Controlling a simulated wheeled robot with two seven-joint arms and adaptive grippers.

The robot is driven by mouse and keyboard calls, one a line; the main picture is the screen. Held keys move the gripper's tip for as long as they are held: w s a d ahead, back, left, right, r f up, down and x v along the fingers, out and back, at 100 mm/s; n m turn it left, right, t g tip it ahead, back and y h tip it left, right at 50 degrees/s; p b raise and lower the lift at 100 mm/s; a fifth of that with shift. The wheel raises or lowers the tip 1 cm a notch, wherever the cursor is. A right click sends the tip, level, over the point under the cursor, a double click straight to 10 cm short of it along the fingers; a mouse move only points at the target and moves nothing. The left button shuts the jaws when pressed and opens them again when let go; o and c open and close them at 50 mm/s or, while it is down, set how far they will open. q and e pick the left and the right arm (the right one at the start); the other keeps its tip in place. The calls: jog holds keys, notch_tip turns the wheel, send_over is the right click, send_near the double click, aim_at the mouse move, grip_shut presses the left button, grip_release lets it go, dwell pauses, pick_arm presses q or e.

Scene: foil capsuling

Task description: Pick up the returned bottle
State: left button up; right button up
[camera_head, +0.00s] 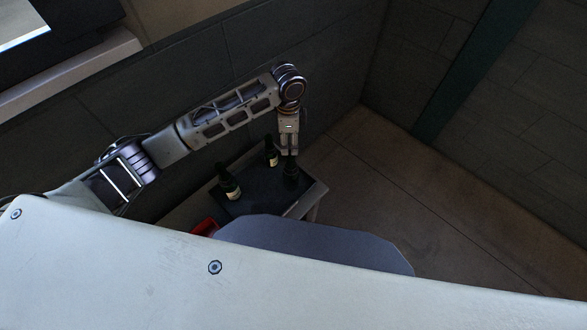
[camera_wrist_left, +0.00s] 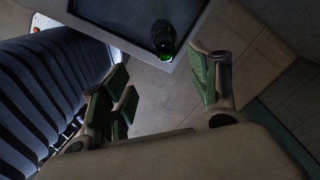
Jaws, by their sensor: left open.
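The left and back bottles show pale labels. I cannot tell which is the returned bottle. In the left wrist view, a green-glinting bottle (camera_wrist_left: 163,42) stands near the table's corner, beyond the open, empty left gripper (camera_wrist_left: 160,72). My right gripper is not in view.
A red object (camera_head: 205,227) is partly hidden at the table's near left. A dark tiled wall (camera_head: 190,75) rises close behind the table and my left arm. Bare floor (camera_head: 385,190) lies to the table's right.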

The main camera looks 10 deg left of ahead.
aim_at(290, 153)
pick_arm(q)
jog(key=shift+w+a+r, duration=0.1)
jog(key=shift+w+r, duration=0.2)
jog(key=shift+w, duration=0.15)
jog(key=shift+f, duration=4.3)
jog(key=shift+f, duration=2.65)
grip_shut()
